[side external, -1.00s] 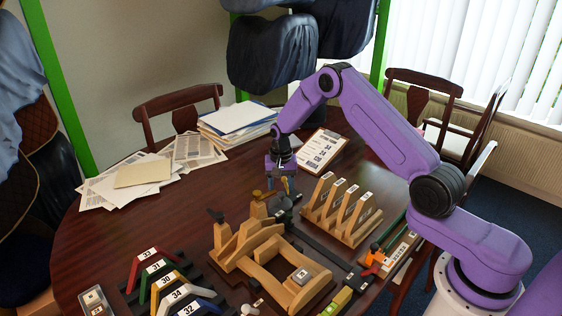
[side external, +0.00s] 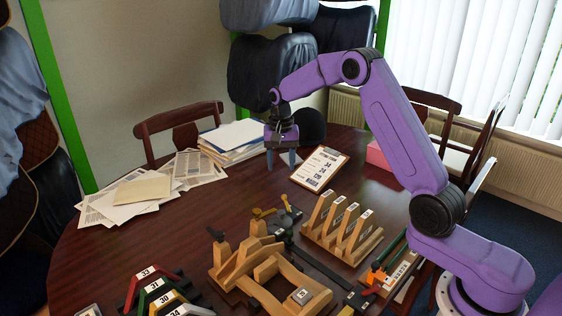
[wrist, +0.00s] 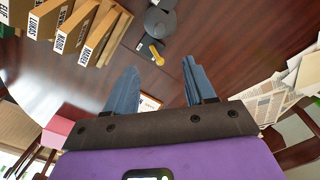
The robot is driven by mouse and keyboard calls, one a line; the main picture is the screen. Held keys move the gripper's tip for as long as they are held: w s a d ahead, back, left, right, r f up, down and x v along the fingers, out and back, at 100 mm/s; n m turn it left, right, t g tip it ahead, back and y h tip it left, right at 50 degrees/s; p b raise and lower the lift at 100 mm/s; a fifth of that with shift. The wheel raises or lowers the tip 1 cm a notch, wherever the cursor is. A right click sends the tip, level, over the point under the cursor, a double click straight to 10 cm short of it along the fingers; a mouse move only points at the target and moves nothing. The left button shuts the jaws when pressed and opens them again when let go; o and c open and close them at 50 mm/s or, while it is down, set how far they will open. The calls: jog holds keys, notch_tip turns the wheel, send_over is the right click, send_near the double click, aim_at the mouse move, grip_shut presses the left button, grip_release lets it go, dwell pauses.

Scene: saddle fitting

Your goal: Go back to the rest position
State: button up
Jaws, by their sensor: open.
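My gripper (side external: 282,158) hangs above the far part of the dark wooden table (side external: 120,245), beside the clipboard. It points down, is open and has nothing between its fingers. In the wrist view its two blue-grey fingers (wrist: 158,90) stand apart. No object touches it. The wooden saddle fixture (side external: 262,275) stands on the table well in front of it, below in the picture.
A slotted wooden rack (side external: 343,228) with labels stands right of the fixture. Numbered coloured brackets (side external: 160,295) stand front left. A clipboard (side external: 320,168) and paper stacks (side external: 235,140) lie at the back. A black clamp with a yellow handle (wrist: 152,54) shows in the wrist view.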

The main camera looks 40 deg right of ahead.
jog(key=s+a+r+n, duration=0.3)
jog(key=s+a+n, duration=0.2)
jog(key=s+a, duration=0.3)
jog(key=s+a+r+n, duration=0.3)
jog(key=s+a+n, duration=0.25)
jog(key=s, duration=0.35)
jog(key=s+d+n, duration=0.3)
jog(key=s+n, duration=0.7)
jog(key=s, duration=1.4)
jog(key=shift+s+f, duration=0.15)
jog(key=shift+s, duration=0.2)
